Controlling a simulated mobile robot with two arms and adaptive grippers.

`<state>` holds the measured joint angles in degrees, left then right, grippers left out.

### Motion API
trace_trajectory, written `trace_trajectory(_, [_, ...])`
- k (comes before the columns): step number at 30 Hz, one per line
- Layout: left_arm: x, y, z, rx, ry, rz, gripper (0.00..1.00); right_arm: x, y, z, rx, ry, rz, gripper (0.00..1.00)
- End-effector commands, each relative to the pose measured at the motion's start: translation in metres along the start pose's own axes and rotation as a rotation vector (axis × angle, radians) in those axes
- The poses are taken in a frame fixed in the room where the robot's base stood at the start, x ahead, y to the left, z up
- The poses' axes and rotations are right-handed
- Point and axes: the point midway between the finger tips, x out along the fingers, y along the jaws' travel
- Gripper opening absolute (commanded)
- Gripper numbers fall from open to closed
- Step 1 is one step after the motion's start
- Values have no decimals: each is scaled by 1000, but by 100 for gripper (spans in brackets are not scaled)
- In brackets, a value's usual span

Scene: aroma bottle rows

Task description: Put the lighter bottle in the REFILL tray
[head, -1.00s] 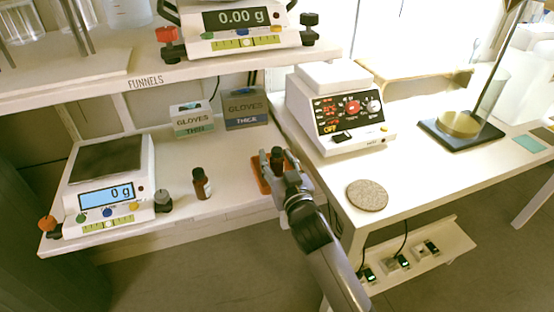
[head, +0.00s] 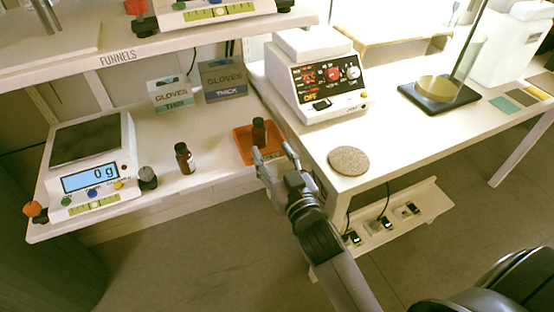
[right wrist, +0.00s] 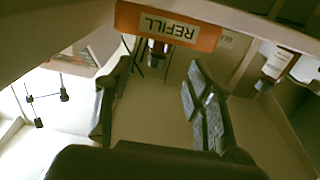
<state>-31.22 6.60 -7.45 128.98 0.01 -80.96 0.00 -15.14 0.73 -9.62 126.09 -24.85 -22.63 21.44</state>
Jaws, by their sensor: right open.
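The orange REFILL tray (head: 240,147) sits at the right end of the left bench. A dark brown bottle with a black cap (head: 259,131) stands upright in it. A second brown bottle (head: 185,158) stands on the bench between the scale and the tray. My right gripper (head: 274,162) is open and empty at the tray's near right side, apart from the bottle. The right wrist view is upside down. It shows the tray's REFILL label (right wrist: 168,27), the tray bottle (right wrist: 157,47) and the other bottle (right wrist: 275,68). My left gripper is out of view.
A scale reading 0 g (head: 90,175) stands at the left, with a grey knob-topped weight (head: 148,178) beside it. Glove boxes (head: 222,80) stand behind. A hotplate device (head: 325,80) and a round cork mat (head: 349,161) are on the right table.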

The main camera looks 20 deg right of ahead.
Motion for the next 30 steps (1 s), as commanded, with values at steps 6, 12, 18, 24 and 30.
trace_trajectory(6, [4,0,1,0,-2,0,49,-20,0,0,-1,-1,1,49])
trace_trajectory(12, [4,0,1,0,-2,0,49,-24,2,9,-2,-33,6,49])
trace_trajectory(18, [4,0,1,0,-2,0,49,-56,18,102,-33,-400,35,49])
trace_trajectory(24, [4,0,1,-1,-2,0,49,-146,24,210,-92,-922,-20,49])
trace_trajectory(30, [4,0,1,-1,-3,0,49,-218,24,251,-130,-1230,-105,49])
